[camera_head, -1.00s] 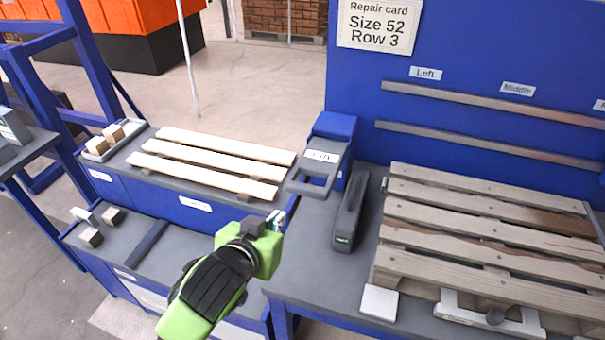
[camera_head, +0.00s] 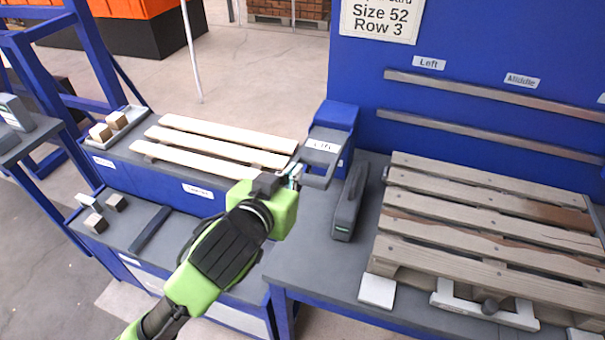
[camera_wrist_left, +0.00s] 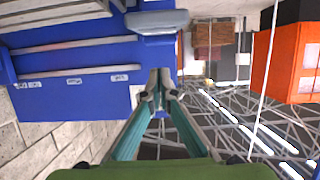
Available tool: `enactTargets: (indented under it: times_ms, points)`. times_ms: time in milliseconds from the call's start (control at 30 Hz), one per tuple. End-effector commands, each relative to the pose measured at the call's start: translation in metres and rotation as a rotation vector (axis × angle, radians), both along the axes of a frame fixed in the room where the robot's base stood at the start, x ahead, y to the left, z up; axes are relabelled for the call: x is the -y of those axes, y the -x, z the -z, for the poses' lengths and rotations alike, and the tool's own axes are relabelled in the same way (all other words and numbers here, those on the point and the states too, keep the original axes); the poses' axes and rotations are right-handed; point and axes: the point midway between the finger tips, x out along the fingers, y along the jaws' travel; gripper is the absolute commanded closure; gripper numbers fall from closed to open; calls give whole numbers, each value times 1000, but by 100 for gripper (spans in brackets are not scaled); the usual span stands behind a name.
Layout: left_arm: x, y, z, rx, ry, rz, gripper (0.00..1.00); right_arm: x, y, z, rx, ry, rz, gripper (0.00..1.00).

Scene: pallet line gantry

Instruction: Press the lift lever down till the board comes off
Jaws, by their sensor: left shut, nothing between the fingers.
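The lift lever (camera_head: 321,147), a grey looped handle with a "Lift" label, sticks out from a blue housing (camera_head: 337,116) left of the pallet. My left gripper (camera_head: 296,174) is shut and empty, its tips at the lever's left front edge in the head view. In the left wrist view the lever (camera_wrist_left: 157,21) shows beyond the shut fingertips (camera_wrist_left: 159,82), with a visible gap, so I see no clear contact. The wooden pallet (camera_head: 480,215) lies on the right bench; one board (camera_head: 470,235) is cracked, with a reddish-brown edge. My right gripper is out of view.
Several pale new boards (camera_head: 215,150) lie on the left rack. A dark grey tool (camera_head: 349,203) stands on the bench between lever and pallet. A blue back panel (camera_head: 470,40) with metal rails rises behind. Bare bench top (camera_head: 305,255) lies in front of the lever.

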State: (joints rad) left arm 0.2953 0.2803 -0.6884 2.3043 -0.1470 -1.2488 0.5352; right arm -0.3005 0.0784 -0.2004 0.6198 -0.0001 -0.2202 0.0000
Motion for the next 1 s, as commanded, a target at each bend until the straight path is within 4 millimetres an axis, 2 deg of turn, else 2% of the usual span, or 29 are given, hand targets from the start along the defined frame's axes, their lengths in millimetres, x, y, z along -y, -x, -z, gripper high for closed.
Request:
enactTargets:
  times_ms: [100, 367, 500, 600, 767, 1000]
  points:
    - [6, -20, 6, -2, -2, -1, 100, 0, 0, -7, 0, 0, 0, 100]
    - [19, -58, 20, 0, -1, 0, 100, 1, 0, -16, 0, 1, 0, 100]
    - [18, -56, 44, -4, -3, 1, 100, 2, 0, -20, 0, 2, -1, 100]
    - [18, -55, 54, -3, -1, 0, 100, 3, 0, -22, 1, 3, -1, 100]
    - [18, -54, 62, -1, 0, 1, 100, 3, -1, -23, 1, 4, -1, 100]
    - [18, -54, 63, 0, 0, 1, 100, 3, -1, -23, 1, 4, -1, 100]
